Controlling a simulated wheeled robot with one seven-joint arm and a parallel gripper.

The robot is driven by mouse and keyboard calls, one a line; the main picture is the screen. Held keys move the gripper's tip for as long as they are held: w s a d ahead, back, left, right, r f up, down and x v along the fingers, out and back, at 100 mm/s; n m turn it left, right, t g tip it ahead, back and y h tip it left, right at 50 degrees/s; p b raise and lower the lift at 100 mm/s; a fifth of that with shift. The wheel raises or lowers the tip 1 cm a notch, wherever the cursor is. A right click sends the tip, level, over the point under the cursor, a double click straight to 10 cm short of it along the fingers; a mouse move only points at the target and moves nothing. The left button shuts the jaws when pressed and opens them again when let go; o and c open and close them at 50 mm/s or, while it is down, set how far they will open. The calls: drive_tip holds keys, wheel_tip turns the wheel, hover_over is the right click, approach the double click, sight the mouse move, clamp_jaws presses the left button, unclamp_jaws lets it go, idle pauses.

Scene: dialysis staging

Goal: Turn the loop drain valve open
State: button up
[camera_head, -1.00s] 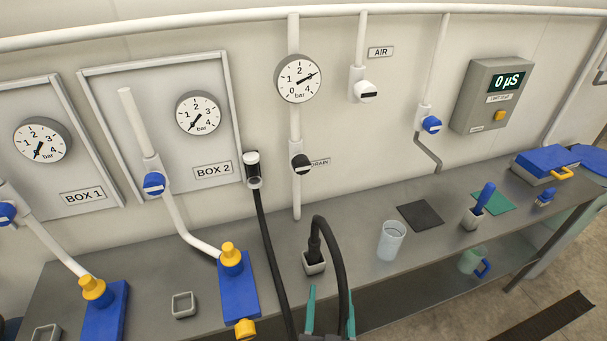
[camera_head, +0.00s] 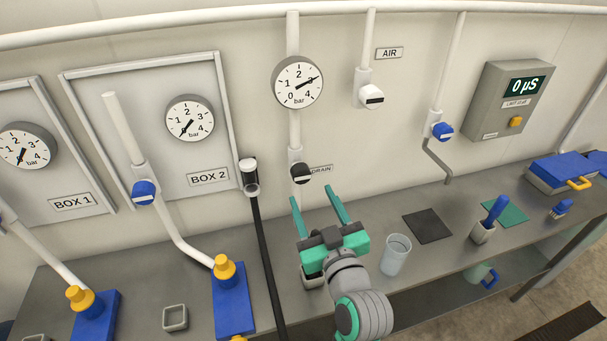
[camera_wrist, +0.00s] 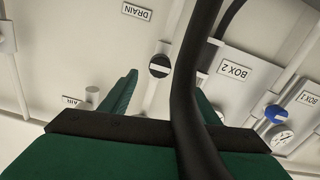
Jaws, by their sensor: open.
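The drain valve (camera_head: 300,174) is a round black knob with a white bar, on the vertical white pipe beside the DRAIN label (camera_head: 321,169). The bar lies about crosswise to the pipe. The knob also shows in the wrist view (camera_wrist: 160,66), above and between my fingers. My gripper (camera_head: 312,194) is open and empty, with its green fingers pointing up towards the wall just below the knob. In the head view they appear apart from the knob. In the wrist view a black hose (camera_wrist: 188,90) crosses close to the camera, partly covering one finger.
Above the valve is a gauge (camera_head: 297,81) with its needle near 3. Another black hose (camera_head: 264,260) hangs to the left. A clear beaker (camera_head: 396,254) stands on the bench (camera_head: 450,228) right of my arm. A white air valve (camera_head: 371,95) is up to the right.

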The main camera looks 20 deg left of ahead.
sight(303, 178)
drive_tip(key=x, duration=0.8)
drive_tip(key=shift+a, duration=0.25)
drive_tip(key=shift+w+a, duration=0.2)
drive_tip(key=shift+w, duration=0.3)
drive_tip(key=shift+d, duration=0.1)
drive_tip(key=shift+c, duration=0.9)
drive_tip(key=c, duration=0.9)
